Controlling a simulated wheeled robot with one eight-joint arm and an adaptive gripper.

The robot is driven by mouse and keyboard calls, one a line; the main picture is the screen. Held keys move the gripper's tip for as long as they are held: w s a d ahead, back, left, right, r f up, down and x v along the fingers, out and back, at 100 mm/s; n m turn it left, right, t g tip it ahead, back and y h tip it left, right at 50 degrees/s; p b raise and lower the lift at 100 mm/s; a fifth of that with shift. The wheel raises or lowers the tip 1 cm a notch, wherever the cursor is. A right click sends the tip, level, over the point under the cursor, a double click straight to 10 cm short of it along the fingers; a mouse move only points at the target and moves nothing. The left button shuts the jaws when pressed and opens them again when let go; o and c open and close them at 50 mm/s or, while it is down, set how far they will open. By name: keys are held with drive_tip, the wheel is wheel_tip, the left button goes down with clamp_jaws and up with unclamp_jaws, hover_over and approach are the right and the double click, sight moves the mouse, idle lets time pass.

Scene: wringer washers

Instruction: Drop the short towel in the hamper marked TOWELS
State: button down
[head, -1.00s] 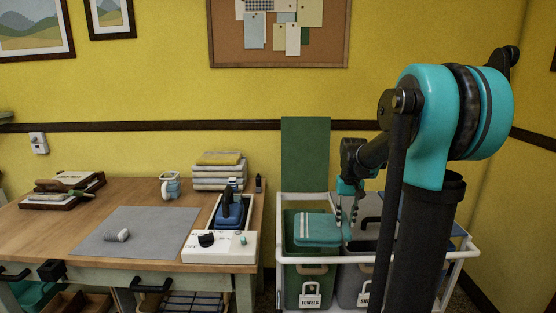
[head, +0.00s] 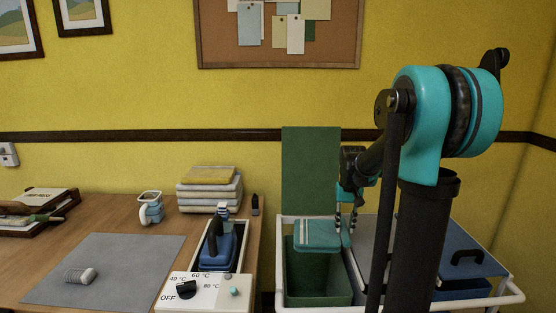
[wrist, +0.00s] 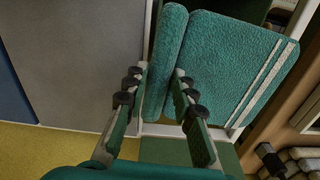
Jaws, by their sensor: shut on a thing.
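The short towel is folded, teal with pale stripes near one end. In the head view the towel (head: 316,234) is held at its right edge by my gripper (head: 346,222), which is shut on it. In the wrist view a fold of the towel (wrist: 230,65) lies between the two fingers of my gripper (wrist: 157,90). The green hamper (head: 320,290) stands open below, its green lid (head: 310,170) upright against the wall. The towel appears above the back part of its opening. The hamper's front label is out of view.
A grey-lidded hamper (head: 373,240) and a blue-lidded one (head: 472,262) stand shut to the right, in a white frame (head: 505,300). The table (head: 120,218) at left bears a control panel (head: 210,290), an iron (head: 222,250), folded cloths (head: 209,193) and a mug (head: 150,207).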

drive_tip(key=shift+f, duration=1.75)
drive_tip(key=c, duration=1.2)
unclamp_jaws()
wheel_tip(320, 180, up, 12)
drive_tip(key=shift+s, duration=0.1)
